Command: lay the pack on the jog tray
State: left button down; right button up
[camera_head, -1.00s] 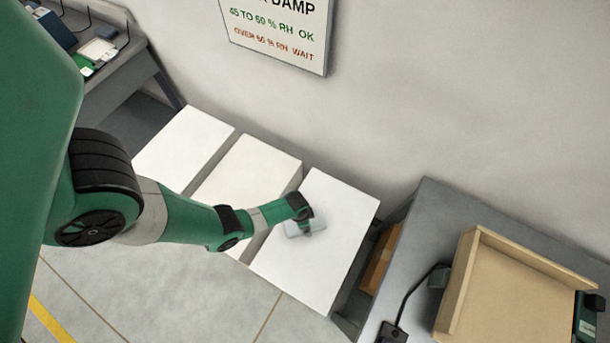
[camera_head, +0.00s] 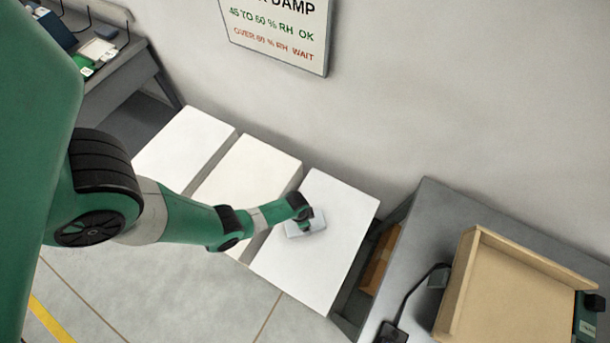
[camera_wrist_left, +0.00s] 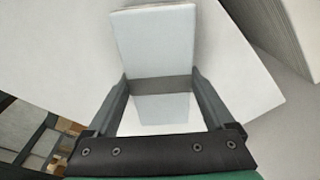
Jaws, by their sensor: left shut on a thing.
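My left gripper (camera_head: 304,222) is over the right-hand white stack, reaching in from the left. In the left wrist view, its two fingers (camera_wrist_left: 160,92) are shut on a pale, flat pack (camera_wrist_left: 154,40) with a grey band between them. The pack also shows in the head view (camera_head: 312,228), at the gripper's tip just above or on the stack; I cannot tell if it touches. A wooden tray (camera_head: 505,297) with raised edges, likely the jog tray, lies on the grey bench at the right. My right gripper is not in view.
Two more white stacks (camera_head: 186,146) (camera_head: 247,180) stand left of the right-hand stack (camera_head: 342,205). The grey bench (camera_head: 437,212) carries a small black device (camera_head: 391,334) with a cable. A wall sign (camera_head: 277,32) hangs behind. Another bench with items stands at the far left.

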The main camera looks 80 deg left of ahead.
pick_arm(q)
jog(key=shift+r+p, duration=0.5)
jog(key=shift+r, duration=0.05)
jog(key=r+p, duration=0.2)
jog(key=p, duration=0.1)
jog(key=r+p, duration=0.1)
jog(key=r, duration=0.1)
jog(key=shift+s+d+r, duration=0.1)
jog(key=shift+s+d, duration=0.05)
jog(key=shift+s, duration=0.2)
jog(key=s+r+p, duration=0.1)
jog(key=r+p, duration=0.1)
jog(key=s+d+r+p, duration=0.1)
jog(key=s+r+p, duration=0.1)
jog(key=p, duration=0.1)
jog(key=shift+s+d+r, duration=0.15)
jog(key=shift+s+r, duration=0.15)
jog(key=s+d+r+p, duration=0.2)
jog(key=s+d+r, duration=0.1)
jog(key=s, duration=0.5)
jog(key=shift+s+d+p, duration=0.15)
jog(key=shift+s+p, duration=0.15)
jog(key=shift+s, duration=0.05)
